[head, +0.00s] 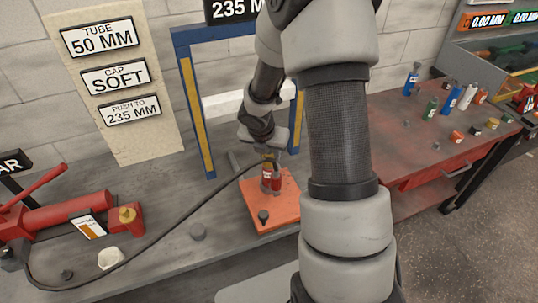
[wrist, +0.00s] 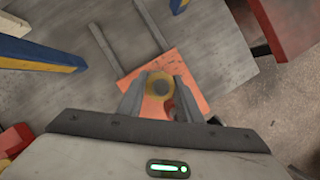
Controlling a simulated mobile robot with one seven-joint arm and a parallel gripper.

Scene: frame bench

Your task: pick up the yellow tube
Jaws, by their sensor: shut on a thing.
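The yellow tube (wrist: 160,87) shows end-on in the wrist view as a short yellow ring with a dark centre. It sits between the two fingers of my gripper (wrist: 158,100), which is shut on it. In the head view my gripper (head: 268,153) points down over the orange plate (head: 287,208), just above a red cylinder (head: 266,174) standing there. The tube's yellow-brown side (head: 269,158) is small there and partly hidden by the fingers. I cannot tell whether the tube touches the red cylinder.
A blue and yellow frame (head: 195,115) stands around the arm. A black hose (head: 165,222) runs from the red pump (head: 70,212) to the cylinder. A dark knob (head: 263,217) is on the plate's front. The red bench (head: 400,130) at right holds bottles and small parts.

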